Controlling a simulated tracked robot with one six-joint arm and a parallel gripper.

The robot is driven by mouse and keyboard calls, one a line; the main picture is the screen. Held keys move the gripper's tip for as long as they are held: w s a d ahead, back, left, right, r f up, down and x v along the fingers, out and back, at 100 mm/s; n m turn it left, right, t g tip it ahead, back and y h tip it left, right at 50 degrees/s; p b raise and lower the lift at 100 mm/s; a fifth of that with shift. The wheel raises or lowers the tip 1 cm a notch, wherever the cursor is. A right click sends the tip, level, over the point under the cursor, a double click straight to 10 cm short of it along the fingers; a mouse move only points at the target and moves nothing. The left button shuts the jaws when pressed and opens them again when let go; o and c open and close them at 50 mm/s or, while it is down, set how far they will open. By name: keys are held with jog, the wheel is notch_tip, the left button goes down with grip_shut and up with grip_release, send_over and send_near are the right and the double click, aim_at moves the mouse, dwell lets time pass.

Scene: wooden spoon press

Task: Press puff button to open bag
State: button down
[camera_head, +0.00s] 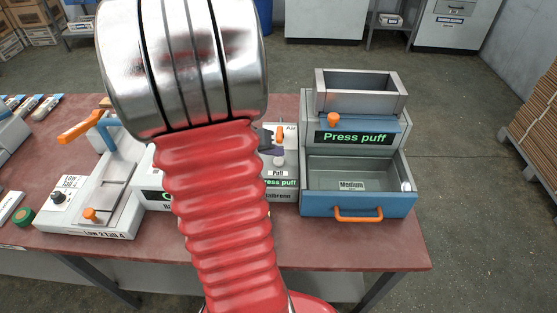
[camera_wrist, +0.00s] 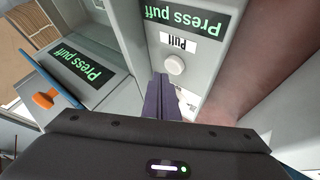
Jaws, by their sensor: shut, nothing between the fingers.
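The puff button (camera_wrist: 175,64) is a round white knob below a "Puff" label (camera_wrist: 178,41) on a grey panel in the wrist view. My gripper (camera_wrist: 161,78) is shut and empty, its dark purple fingers just beside the button; I cannot tell whether they touch it. In the head view the puff button (camera_head: 279,161) shows right of my red arm, close to the purple fingers (camera_head: 268,151). Displays reading "Press puff" show on this panel (camera_wrist: 182,18) and on the neighbouring machine (camera_head: 353,137). I cannot make out a bag; my arm hides part of the station.
A grey-blue machine (camera_head: 312,177) with an open drawer and orange handle (camera_head: 358,214) stands at the right. A sealing device (camera_head: 118,205) with an orange lever (camera_head: 80,126) stands at the left. All rest on a reddish table (camera_head: 408,250).

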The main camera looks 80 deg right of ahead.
aim_at(275, 162)
jog(key=shift+f, duration=0.9)
dwell(1.7)
jog(key=shift+r, duration=0.95)
jog(key=shift+r, duration=0.15)
jog(key=shift+r, duration=2.35)
jog(key=shift+n, duration=0.3)
